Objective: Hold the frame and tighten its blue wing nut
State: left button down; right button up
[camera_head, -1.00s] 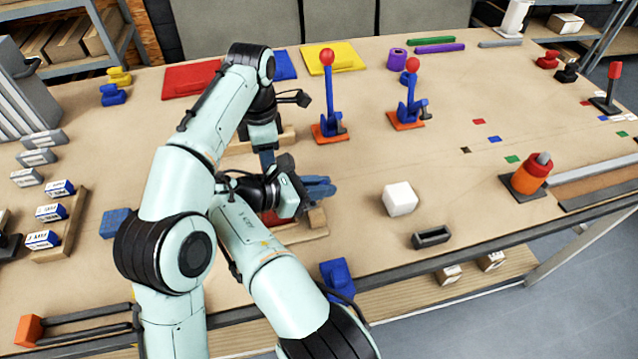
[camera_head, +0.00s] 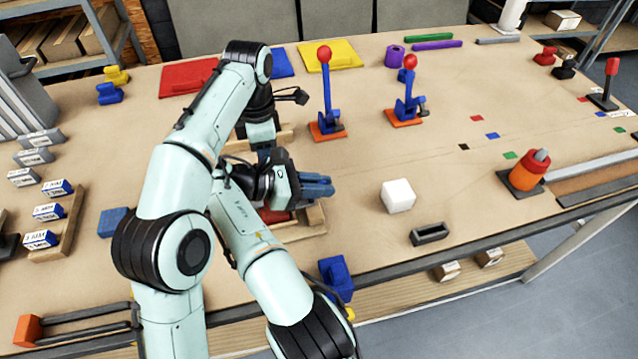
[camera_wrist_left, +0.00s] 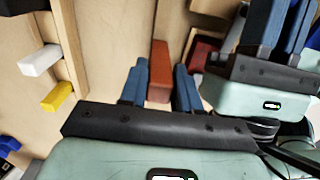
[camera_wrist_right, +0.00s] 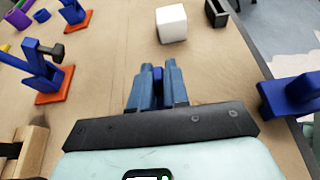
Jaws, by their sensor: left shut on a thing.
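My left gripper (camera_wrist_left: 158,90) is shut on a red-brown bar (camera_wrist_left: 160,62), with one finger on each side of it. In the head view the left gripper (camera_head: 264,155) points down, partly covered by my arms. My right gripper (camera_head: 318,187) lies level and points right, over a wooden piece with red in it (camera_head: 312,217), perhaps the frame. In the right wrist view its fingers (camera_wrist_right: 158,85) are close together, with a darker blue piece (camera_wrist_right: 157,76) between them. I cannot tell whether that is the wing nut or whether it is gripped.
A white cube (camera_head: 398,196) and a dark open box (camera_head: 430,234) stand to the right. Two blue toggle clamps on orange bases (camera_head: 327,131) (camera_head: 403,118) stand behind. A blue block (camera_head: 336,277) sits at the front edge. The table between the cube and the clamps is clear.

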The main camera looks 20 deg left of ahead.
jog(key=o, duration=0.3)
jog(key=shift+o, duration=0.2)
jog(key=shift+r+n+t, duration=0.1)
jog(key=shift+n+t, duration=0.2)
